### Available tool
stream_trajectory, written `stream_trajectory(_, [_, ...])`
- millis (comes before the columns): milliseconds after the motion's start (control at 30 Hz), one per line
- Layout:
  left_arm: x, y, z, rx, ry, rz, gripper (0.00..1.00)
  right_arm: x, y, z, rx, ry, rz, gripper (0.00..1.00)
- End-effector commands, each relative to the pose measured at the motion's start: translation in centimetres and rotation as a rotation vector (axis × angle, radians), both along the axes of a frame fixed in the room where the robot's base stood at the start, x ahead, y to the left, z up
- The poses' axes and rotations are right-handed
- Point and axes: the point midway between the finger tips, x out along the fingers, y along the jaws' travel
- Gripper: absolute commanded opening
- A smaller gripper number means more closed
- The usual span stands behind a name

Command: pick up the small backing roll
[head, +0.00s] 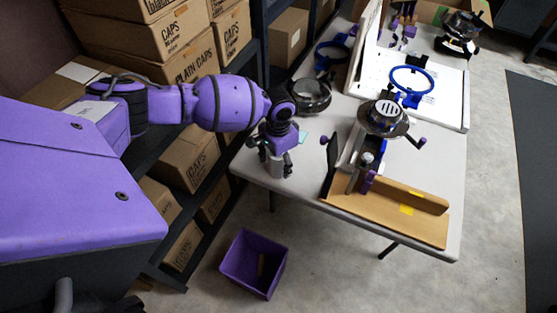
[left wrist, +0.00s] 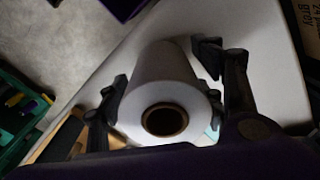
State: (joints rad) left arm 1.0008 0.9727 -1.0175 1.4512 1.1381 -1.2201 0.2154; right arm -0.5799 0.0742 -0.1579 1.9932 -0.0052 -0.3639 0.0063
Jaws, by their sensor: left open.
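The small backing roll (left wrist: 162,80) is a white roll with a brown core, standing on the table (head: 300,187) near its left front corner. In the left wrist view its open end faces the camera, between the two dark fingers of my left gripper (left wrist: 165,95). The fingers are apart, one on each side of it; I cannot tell whether either touches. In the head view my left gripper (head: 276,155) is over the roll (head: 276,168), hiding most of it. My right gripper is not in view.
A wooden fixture (head: 385,225) stands on the table's front right. A black ring-shaped thing (head: 312,97) lies behind my gripper, and a cap-holding device (head: 385,118) stands to the right. A purple bin (head: 254,264) is on the floor. Shelves with cardboard boxes (head: 192,158) line the left.

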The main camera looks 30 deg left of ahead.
Motion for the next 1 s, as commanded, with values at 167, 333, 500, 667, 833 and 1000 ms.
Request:
stream_trajectory(167, [0.1,0.0,-0.5,-0.001,-0.002,-0.001,0.63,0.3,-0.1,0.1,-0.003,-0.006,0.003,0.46])
stream_trajectory(333, [0.1,0.0,-0.4,-0.001,-0.002,-0.001,0.51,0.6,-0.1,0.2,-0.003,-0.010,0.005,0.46])
stream_trajectory(500, [0.0,0.0,-0.5,-0.001,-0.002,0.000,0.28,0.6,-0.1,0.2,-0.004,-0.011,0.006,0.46])
stream_trajectory(667, [0.1,0.0,-0.4,-0.001,-0.002,0.000,0.16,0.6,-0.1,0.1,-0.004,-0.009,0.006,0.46])
stream_trajectory(833, [0.1,0.0,-0.4,-0.001,-0.002,0.000,0.16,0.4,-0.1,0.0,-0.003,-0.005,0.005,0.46])
stream_trajectory(1000, [0.1,0.0,0.5,0.000,-0.003,0.001,0.16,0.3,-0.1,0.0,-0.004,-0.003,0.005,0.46])
